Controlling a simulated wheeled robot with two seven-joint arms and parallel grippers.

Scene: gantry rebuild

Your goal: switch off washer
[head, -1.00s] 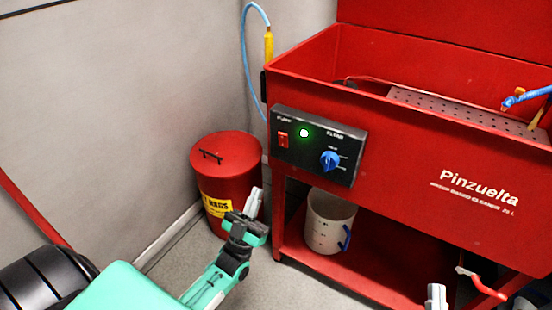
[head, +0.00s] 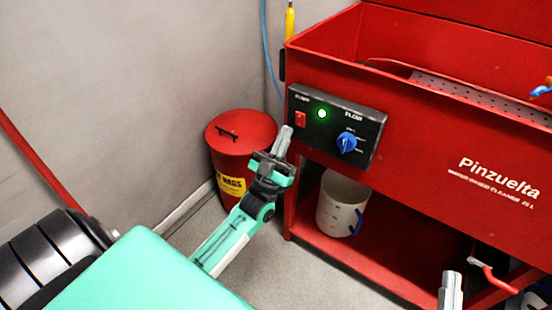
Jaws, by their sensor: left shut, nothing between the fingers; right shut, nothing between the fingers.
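The red parts washer (head: 420,155) stands at the right with a black control panel (head: 325,142) on its front. The panel has a small red switch (head: 300,119) at its left, a lit green lamp (head: 322,113) and a blue knob (head: 346,142) at its right. My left gripper (head: 284,134) is shut and empty, its fingertips just left of and below the red switch in the picture; I cannot tell the gap to the panel. My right gripper (head: 450,285) is shut at the bottom edge, in front of the washer's lower shelf, only its tip showing.
A red lidded bin (head: 238,133) with a yellow label stands left of the washer, behind my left gripper. A white jug (head: 341,203) with a blue handle sits on the lower shelf. A red-handled valve (head: 494,278) is at lower right. A grey wall (head: 120,90) fills the left.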

